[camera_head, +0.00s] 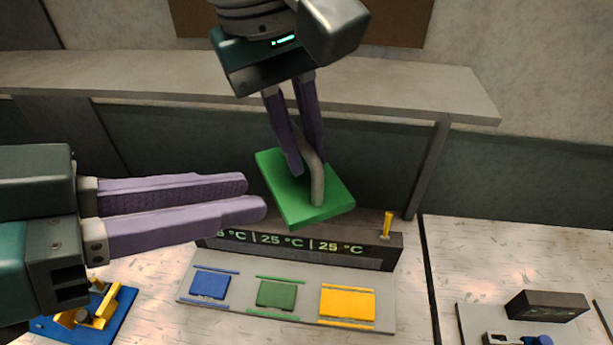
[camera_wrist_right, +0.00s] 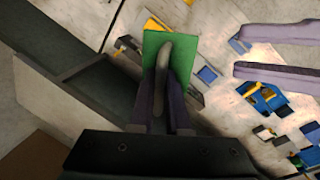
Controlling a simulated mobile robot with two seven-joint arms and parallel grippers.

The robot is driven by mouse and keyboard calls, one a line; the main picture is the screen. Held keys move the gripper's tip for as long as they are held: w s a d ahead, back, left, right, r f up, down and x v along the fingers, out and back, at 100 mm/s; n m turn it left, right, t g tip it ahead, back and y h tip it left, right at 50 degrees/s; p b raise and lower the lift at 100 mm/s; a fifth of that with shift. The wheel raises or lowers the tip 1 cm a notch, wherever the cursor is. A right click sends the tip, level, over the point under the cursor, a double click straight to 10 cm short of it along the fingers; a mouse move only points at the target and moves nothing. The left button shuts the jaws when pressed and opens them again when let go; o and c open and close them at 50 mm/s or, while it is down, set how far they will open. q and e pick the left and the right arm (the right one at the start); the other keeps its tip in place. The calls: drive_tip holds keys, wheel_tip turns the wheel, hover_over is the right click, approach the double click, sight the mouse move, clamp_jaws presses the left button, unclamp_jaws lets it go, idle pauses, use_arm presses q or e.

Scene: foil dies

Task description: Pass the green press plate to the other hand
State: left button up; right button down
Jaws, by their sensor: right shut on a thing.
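The green press plate (camera_head: 286,203) is a flat green slab with a grey bent handle (camera_head: 317,180) rising from it. My right gripper (camera_head: 305,158) comes down from above and is shut on the handle, holding the plate in the air. The plate also shows in the right wrist view (camera_wrist_right: 181,60), with the right fingers (camera_wrist_right: 161,108) at its handle. My left gripper (camera_head: 255,195) points right, its fingertips close to the plate's left edge. In the right wrist view the left fingers (camera_wrist_right: 238,54) are apart with nothing between them.
Below the plate, a grey station (camera_head: 235,303) carries blue, green and yellow pads. Behind them is a dark temperature display (camera_head: 378,253) with a yellow lever (camera_head: 388,224). A blue tray with yellow parts (camera_head: 122,313) lies lower left. A dark box (camera_head: 546,306) stands lower right.

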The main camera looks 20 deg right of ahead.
sight(319, 185)
use_arm(q)
drive_tip(key=x, duration=0.9)
drive_tip(key=shift+d+f, duration=0.15)
drive_tip(key=shift+d, duration=0.25)
clamp_jaws()
use_arm(e)
drive_tip(key=shift+w, duration=0.1)
use_arm(q)
drive_tip(key=shift+s+d, duration=0.15)
use_arm(e)
drive_tip(key=shift+w+r, duration=0.1)
idle(0.4)
